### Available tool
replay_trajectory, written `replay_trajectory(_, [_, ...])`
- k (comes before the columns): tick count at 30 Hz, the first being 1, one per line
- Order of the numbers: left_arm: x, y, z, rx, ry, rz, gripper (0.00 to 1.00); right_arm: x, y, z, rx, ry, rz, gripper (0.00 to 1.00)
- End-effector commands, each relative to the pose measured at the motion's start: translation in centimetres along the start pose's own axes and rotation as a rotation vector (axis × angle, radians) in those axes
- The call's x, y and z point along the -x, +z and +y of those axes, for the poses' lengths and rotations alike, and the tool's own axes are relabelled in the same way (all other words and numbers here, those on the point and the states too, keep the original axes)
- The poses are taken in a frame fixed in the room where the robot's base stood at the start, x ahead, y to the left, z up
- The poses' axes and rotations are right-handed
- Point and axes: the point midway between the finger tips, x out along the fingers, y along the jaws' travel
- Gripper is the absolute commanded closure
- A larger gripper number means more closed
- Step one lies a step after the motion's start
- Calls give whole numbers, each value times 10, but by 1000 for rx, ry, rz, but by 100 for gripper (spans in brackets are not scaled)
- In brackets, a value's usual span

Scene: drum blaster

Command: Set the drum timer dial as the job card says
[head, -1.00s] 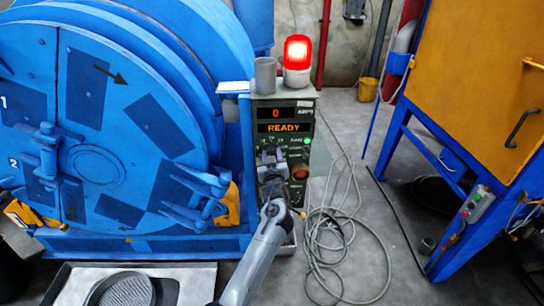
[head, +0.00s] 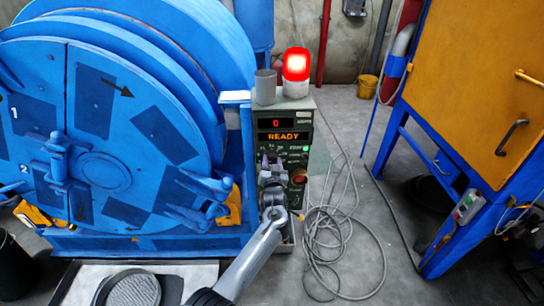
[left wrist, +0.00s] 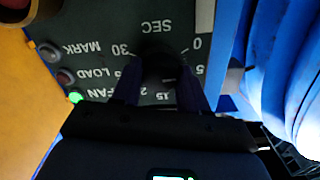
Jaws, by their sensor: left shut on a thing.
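The grey-green control box (head: 304,124) stands right of the blue drum (head: 100,165). Its displays read 0 and READY (head: 283,137). My left gripper (head: 270,160) is at the box front, shut on the dark timer dial, which it hides in the head view. In the left wrist view the dial (left wrist: 158,62) sits between the fingers of my left gripper (left wrist: 160,85). The dial scale appears upside down, with 0, 5, 15, 30 and SEC legible; the pointer's setting is unclear. No readable job card shows. My right gripper is out of view.
A lit red lamp (head: 296,65) and a grey cup (head: 265,88) stand on the box. A green light (left wrist: 75,97) glows by FAN, near LOAD and MARK. Loose cable (head: 330,240) lies on the floor at right. A yellow cabinet (head: 480,90) on blue legs stands further right.

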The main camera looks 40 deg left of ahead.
Motion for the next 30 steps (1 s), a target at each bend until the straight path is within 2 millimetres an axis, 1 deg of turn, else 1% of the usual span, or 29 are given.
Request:
replay_trajectory(1, [-1,-5,-2,-47,1,-1,87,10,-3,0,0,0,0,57])
replay_trajectory(12, [0,-3,-2,-399,1,-1,87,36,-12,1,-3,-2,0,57])
replay_trajectory(21, [-1,-2,-2,-665,-1,-1,87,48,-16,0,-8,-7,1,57])
replay_trajectory(30, [0,-1,-1,-847,-1,-1,87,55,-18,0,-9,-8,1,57])
